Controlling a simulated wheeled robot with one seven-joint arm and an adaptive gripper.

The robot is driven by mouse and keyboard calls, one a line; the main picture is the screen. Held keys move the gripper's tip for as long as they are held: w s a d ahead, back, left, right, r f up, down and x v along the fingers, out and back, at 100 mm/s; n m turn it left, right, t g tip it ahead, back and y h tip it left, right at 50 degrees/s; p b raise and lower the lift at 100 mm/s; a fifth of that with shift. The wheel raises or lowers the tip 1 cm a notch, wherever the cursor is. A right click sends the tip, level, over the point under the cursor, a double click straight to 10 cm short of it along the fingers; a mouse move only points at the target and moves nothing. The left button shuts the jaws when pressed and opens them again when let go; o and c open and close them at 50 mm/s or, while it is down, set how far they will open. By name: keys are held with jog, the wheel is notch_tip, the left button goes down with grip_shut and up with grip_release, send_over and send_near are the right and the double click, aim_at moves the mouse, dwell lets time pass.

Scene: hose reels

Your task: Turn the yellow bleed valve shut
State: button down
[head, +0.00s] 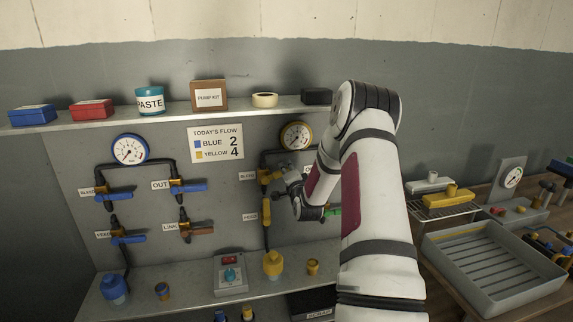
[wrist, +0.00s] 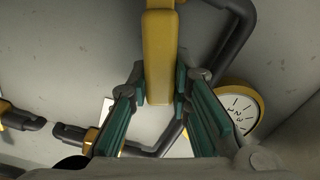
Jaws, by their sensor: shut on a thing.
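The yellow bleed valve (head: 265,177) is on the grey panel below the yellow-rimmed gauge, right of a BLEED label. My gripper (head: 287,177) reaches it from the right, and my arm hides part of the panel there. In the wrist view, the valve's yellow handle (wrist: 159,50) runs down from the top edge between the two green-padded fingers. My gripper (wrist: 160,88) is shut on this handle near its free end. The valve body is outside the wrist view.
The yellow-rimmed gauge (head: 296,136) and dark pipe are close above the gripper. A yellow-handled feed valve (head: 266,217) is below. Blue-handled valves (head: 188,187) are at left. A shelf (head: 180,110) with boxes runs above. A grey tray (head: 490,270) stands at right.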

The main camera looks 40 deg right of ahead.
jog(key=shift+s+d+f+m+p, duration=0.2)
jog(key=shift+f+m, duration=0.25)
jog(key=shift+m, duration=0.15)
jog(key=shift+s+d+f+m+p, duration=0.1)
jog(key=shift+f+m+p, duration=0.1)
jog(key=shift+f+m, duration=0.35)
jog(key=shift+w+f+m, duration=0.1)
jog(key=shift+f+m, duration=0.6)
jog(key=shift+m, duration=0.35)
jog(key=c, duration=1.4)
grip_release()
jog(key=shift+c, duration=0.2)
jog(key=shift+a, duration=0.1)
jog(key=v, duration=1.2)
